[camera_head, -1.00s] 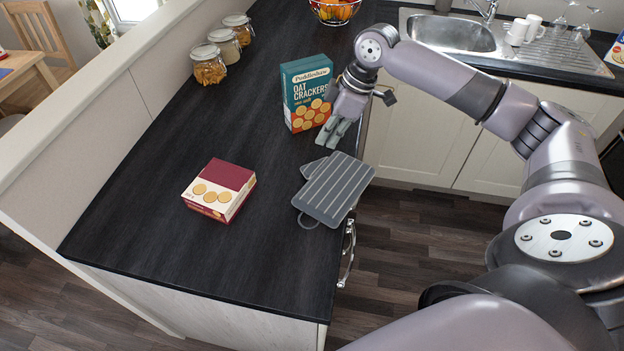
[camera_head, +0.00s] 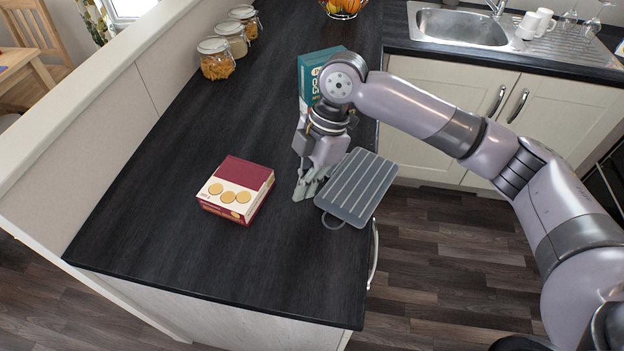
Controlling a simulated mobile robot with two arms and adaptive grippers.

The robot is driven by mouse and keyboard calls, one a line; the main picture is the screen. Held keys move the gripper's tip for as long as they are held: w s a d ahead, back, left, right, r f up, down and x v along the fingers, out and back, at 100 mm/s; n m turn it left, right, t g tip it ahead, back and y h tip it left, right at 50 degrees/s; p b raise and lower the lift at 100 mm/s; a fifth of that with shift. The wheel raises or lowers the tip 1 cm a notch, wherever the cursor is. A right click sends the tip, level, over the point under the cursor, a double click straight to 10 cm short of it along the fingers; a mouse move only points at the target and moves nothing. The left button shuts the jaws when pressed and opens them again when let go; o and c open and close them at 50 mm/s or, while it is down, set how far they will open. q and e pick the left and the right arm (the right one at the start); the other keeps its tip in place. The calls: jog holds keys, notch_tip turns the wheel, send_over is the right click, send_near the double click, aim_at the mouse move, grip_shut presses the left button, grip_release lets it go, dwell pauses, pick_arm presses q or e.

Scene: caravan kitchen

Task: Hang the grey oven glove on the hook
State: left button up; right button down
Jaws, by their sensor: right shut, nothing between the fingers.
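The grey oven glove (camera_head: 357,188) with pale stripes lies on the dark worktop, its right part reaching over the worktop's edge. Its dark hanging loop (camera_head: 333,221) points towards the near end of the worktop. My right gripper (camera_head: 303,196) is low over the worktop, just left of the glove, with its fingers together and nothing held. I cannot tell whether a finger touches the glove's left side. The hook is not in view. My left gripper is not in view.
A red and cream biscuit box (camera_head: 236,190) stands close left of my right gripper. A teal cracker box (camera_head: 312,66) is partly hidden behind my right arm. Glass jars (camera_head: 216,62) stand along the left wall. The near worktop (camera_head: 215,265) is clear.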

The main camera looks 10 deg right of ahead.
aim_at(322, 201)
jog(key=p+x, duration=0.1)
jog(key=x, duration=0.6)
jog(key=shift+s+a+f, duration=0.1)
jog(key=shift+f, duration=0.05)
jog(key=d, duration=0.1)
jog(key=w+d+p, duration=0.1)
jog(key=d, duration=0.1)
jog(key=shift+w+d+r+p, duration=0.2)
jog(key=shift+d+p, duration=0.05)
jog(key=shift+p, duration=0.05)
jog(key=shift+w+d+f, duration=0.1)
jog(key=shift+d, duration=0.15)
jog(key=shift+a, duration=0.1)
jog(key=shift+w+d+p, duration=0.2)
jog(key=shift+w+d, duration=0.05)
jog(key=shift+d, duration=0.35)
jog(key=shift+w+d+p, duration=0.15)
jog(key=shift+w+d, duration=0.05)
jog(key=shift+d, duration=0.4)
jog(key=shift+w+d, duration=0.2)
jog(key=shift+d, duration=0.25)
jog(key=shift+a, duration=0.1)
